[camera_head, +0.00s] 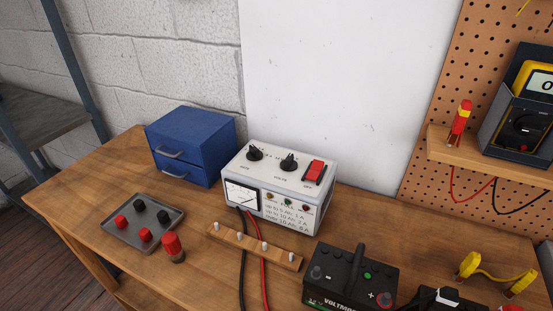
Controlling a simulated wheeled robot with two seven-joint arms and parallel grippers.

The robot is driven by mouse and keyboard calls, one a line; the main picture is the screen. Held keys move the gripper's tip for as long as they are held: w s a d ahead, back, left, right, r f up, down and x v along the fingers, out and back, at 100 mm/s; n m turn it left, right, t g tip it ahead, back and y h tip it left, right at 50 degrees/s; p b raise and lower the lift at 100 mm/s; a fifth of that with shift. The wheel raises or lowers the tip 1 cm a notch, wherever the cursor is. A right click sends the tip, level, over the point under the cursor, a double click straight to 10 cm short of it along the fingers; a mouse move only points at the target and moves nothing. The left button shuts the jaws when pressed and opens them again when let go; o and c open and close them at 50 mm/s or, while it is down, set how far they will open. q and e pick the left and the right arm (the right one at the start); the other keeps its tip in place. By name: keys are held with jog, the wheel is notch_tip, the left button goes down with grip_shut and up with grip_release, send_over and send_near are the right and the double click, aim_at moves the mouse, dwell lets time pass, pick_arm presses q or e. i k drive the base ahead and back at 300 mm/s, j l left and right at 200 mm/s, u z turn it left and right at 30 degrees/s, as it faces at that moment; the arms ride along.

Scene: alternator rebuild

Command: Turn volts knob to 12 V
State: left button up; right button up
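The white charger box (270,196) stands at the back of the wooden bench. Its sloped top carries two black knobs and a red rocker switch (315,171). The middle knob (289,161) has a label below it that seems to read VOLTS; its pointer setting is too small to read. The left knob (254,152) has its own small label. The front has a needle meter (241,195) and small coloured lamps or sockets. Neither of my grippers is in view.
A blue drawer unit (190,143) stands close left of the charger. In front are a wooden strip with pegs (253,246), black and red cables, a tray (172,221) of red and black caps, and a battery (350,283). A shelf at right holds a meter (525,115).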

aim_at(288, 164)
jog(key=i+j, duration=0.1)
jog(key=j, duration=1.15)
jog(key=i+u, duration=0.05)
